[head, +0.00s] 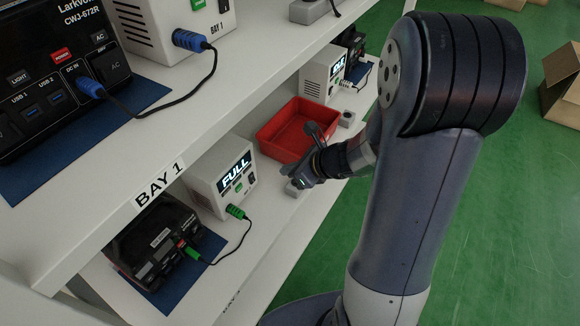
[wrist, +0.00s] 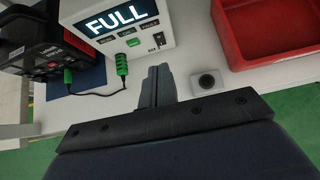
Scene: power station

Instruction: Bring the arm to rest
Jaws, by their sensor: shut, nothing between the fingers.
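My gripper (wrist: 158,86) is shut and empty in the wrist view, with its fingers together over the lower shelf. In the head view my gripper (head: 302,180) is at the end of my bent arm (head: 400,180), in front of the red bin (head: 285,130) and to the right of the FULL box (head: 222,175). Part of the small block is hidden behind the gripper there.
A black power unit (head: 155,245) on a blue mat is joined by a green-plugged cable to the FULL box. The upper shelf (head: 150,150), labelled BAY 1, overhangs the left. Another white charger (head: 322,75) stands farther back. Green floor (head: 500,220) is open at right; cardboard boxes (head: 562,85) stand there.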

